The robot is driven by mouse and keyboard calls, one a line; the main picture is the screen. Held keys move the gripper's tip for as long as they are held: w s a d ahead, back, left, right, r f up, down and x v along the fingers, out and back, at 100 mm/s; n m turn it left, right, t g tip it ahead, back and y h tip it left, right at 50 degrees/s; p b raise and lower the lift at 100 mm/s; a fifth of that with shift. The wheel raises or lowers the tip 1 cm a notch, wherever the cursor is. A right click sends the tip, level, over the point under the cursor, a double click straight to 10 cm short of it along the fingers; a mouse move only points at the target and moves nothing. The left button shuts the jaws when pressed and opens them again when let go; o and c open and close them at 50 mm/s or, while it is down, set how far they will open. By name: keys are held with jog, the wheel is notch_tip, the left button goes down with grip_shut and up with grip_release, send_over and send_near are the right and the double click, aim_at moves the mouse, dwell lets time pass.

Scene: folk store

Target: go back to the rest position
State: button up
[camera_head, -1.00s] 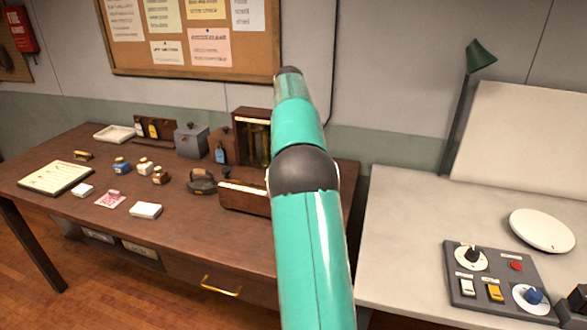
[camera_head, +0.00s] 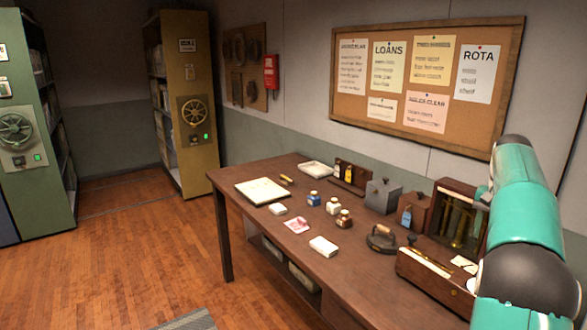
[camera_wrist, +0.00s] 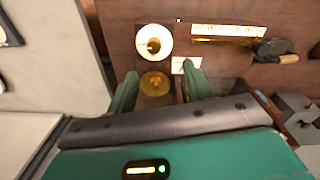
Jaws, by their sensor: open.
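My gripper (camera_wrist: 158,84) shows in the wrist view with its two teal fingers apart. A round brass piece (camera_wrist: 155,82) shows between and beyond the fingers, and I see nothing clasped. My teal arm with a dark joint (camera_head: 525,270) fills the right edge of the head view. The gripper itself is not visible in that view. The dark wooden table (camera_head: 335,275) lies left of and below the arm. I cannot tell the exact gap between the fingers and the things under them.
A white round dish (camera_wrist: 153,41) is near my fingers. Wheel-handled shelves (camera_head: 187,110) stand at left, with open floor (camera_head: 150,235) before them.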

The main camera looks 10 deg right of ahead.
jog(key=s+a+r+n+t, duration=0.1)
jog(key=s+a+r+n, duration=0.15)
jog(key=a, duration=0.65)
jog(key=s+a+r+n+t, duration=0.1)
jog(key=s+a+r, duration=0.15)
jog(key=a, duration=0.65)
jog(key=s+a+r+n+t, duration=0.1)
jog(key=s+a+n, duration=0.15)
jog(key=a, duration=0.55)
jog(key=s+a+f+n+t, duration=0.1)
jog(key=s+a+f+n, duration=0.1)
jog(key=s+a+f, duration=0.3)
jog(key=s+a+f+n+t, duration=0.1)
jog(key=s+a+f, duration=0.4)
jog(key=s+a, duration=0.5)
jog(key=shift+s+a+f+n+t, duration=0.25)
jog(key=shift+s+n+t, duration=0.15)
jog(key=shift+s+n, duration=0.35)
